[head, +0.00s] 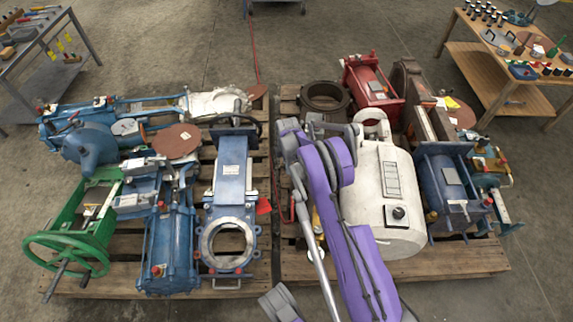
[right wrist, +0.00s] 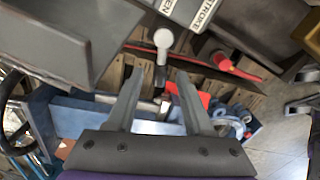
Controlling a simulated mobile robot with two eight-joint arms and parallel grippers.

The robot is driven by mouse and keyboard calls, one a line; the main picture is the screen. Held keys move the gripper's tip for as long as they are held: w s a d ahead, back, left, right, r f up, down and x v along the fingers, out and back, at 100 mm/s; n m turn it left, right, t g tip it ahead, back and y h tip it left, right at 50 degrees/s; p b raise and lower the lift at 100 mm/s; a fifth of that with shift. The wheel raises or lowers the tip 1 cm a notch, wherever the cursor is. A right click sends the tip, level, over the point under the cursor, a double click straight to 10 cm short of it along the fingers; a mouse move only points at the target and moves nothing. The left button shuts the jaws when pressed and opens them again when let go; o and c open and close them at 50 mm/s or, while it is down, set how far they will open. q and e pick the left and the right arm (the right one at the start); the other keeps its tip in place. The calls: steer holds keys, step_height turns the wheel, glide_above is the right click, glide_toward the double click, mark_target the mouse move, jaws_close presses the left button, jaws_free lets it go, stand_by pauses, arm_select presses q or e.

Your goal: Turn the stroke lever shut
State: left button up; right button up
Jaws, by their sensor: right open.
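The stroke lever (right wrist: 162,48) shows in the right wrist view as a short shaft with a pale round knob. It stands just beyond the fingertips, in the gap between them. A label plate (right wrist: 197,12) with the words "STROKE" and "EN" is beside it, cut by the top edge. My right gripper (right wrist: 163,82) is open and empty, with a finger on each side of the lever's line. In the head view my purple right arm hides the lever and the tool tip.
A red handle-like part (right wrist: 228,66) lies right of the lever. In the head view a white cylindrical machine (head: 375,195) and a blue gate valve (head: 228,200) flank my arm. The right pallet (head: 455,260) is crowded; a narrow floor gap separates it from the left pallet (head: 120,280).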

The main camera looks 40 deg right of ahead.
jaws_close()
stand_by(0.4)
steer(key=shift+w+d+m, duration=0.35)
steer(key=shift+m, duration=0.9)
steer(key=shift+w+d+m, duration=0.35)
steer(key=shift+m, duration=0.85)
steer(key=shift+w+d+m, duration=0.35)
steer(key=shift+m, duration=0.9)
jaws_free()
steer(key=shift+h, duration=0.3)
